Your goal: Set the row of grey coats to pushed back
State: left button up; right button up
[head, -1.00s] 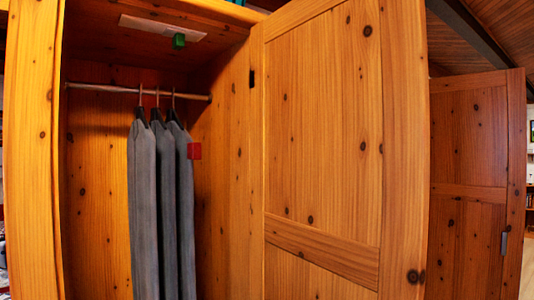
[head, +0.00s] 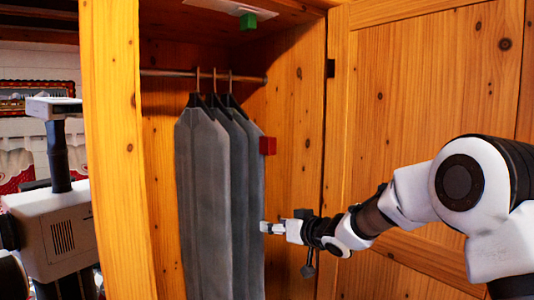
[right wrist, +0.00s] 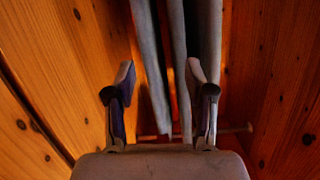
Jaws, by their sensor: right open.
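The row of grey coats (head: 205,205) hangs on hangers from a metal rod (head: 165,73) inside the open wooden wardrobe. The coats hang close together, with a red block (head: 267,146) at the right edge of the rightmost one. My right gripper (head: 265,228) is at that coat's right edge, about halfway down the visible row. Contact cannot be told. In the right wrist view my right gripper (right wrist: 160,85) has its two fingers spread, with lengths of grey coat (right wrist: 178,50) showing between and beyond them. The coats' lower ends are out of the head view. My left gripper does not show.
A wardrobe door (head: 430,100) stands open on the right, behind my right arm. The wardrobe's left front post (head: 115,150) stands left of the coats. A green block (head: 248,21) is under the wardrobe's top. Free room lies between coats and right inner wall (head: 295,130).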

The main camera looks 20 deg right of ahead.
aim_at(273, 145)
jog(key=s+d+r+n+t+y+p, duration=0.1)
jog(key=d+r, duration=0.1)
jog(key=r, duration=0.8)
jog(key=s+d+r+t, duration=0.1)
jog(key=d+r+t, duration=0.1)
jog(key=r, duration=0.8)
jog(key=p+x, duration=0.3)
jog(key=x, duration=0.5)
jog(key=shift+a, duration=0.25)
jog(key=shift+w+a+f+p, duration=0.1)
jog(key=shift+w+p, duration=0.2)
jog(key=shift+w, duration=0.05)
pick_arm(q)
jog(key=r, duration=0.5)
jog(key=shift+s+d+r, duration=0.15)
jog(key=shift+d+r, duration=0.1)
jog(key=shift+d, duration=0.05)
pick_arm(e)
jog(key=shift+a, duration=0.1)
grip_shut()
